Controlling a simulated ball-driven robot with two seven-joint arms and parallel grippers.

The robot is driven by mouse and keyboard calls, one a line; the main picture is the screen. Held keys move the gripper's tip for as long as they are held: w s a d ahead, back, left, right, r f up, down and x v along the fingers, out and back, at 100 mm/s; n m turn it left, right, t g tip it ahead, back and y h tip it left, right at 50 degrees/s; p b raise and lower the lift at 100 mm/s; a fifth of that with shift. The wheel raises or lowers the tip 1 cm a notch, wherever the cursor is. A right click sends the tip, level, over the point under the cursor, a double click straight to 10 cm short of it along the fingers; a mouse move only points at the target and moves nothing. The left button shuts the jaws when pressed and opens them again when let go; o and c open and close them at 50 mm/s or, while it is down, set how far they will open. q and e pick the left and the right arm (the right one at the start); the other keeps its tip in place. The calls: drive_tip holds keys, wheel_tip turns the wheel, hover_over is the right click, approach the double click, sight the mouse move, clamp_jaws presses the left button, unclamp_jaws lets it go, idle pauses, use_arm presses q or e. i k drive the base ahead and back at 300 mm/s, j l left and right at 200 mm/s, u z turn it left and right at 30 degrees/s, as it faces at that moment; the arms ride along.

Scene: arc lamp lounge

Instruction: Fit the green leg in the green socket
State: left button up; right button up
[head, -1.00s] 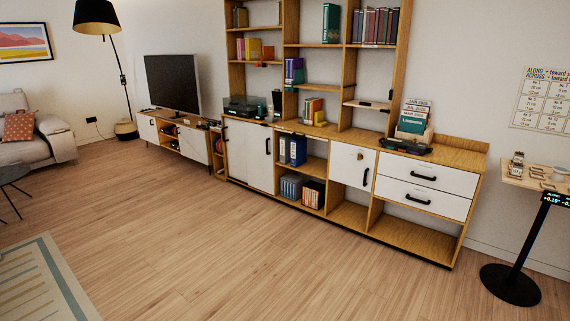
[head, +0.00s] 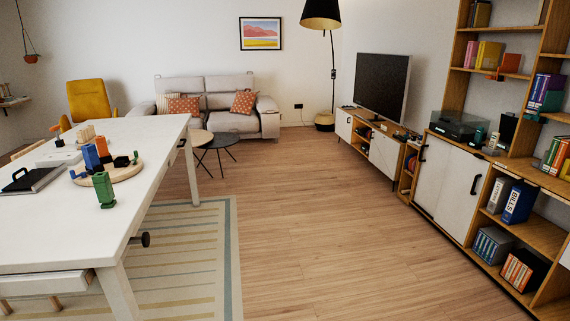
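A green piece (head: 104,190) stands upright near the right edge of the white table (head: 60,225), just in front of a round wooden board (head: 118,168). It may be the green leg, but I cannot tell for sure. On or beside the board are a blue piece (head: 91,157), an orange piece (head: 102,147) and a small dark green piece (head: 122,161). I cannot make out which part is the green socket. Neither of my grippers is in view.
A dark flat case (head: 28,178) lies on the table's left side. A striped rug (head: 190,255) lies beneath and beside the table. Wood floor (head: 330,230) is clear between the table and the shelf unit (head: 470,185). A sofa (head: 215,105) and dark round table (head: 222,142) stand behind.

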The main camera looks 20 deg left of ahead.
sight(119, 166)
drive_tip(key=i+j+u, duration=0.15)
drive_tip(key=i+u, duration=0.25)
drive_tip(key=i, duration=0.2)
drive_tip(key=i+l+u, duration=0.1)
drive_tip(key=i+u, duration=0.25)
drive_tip(key=i, duration=0.25)
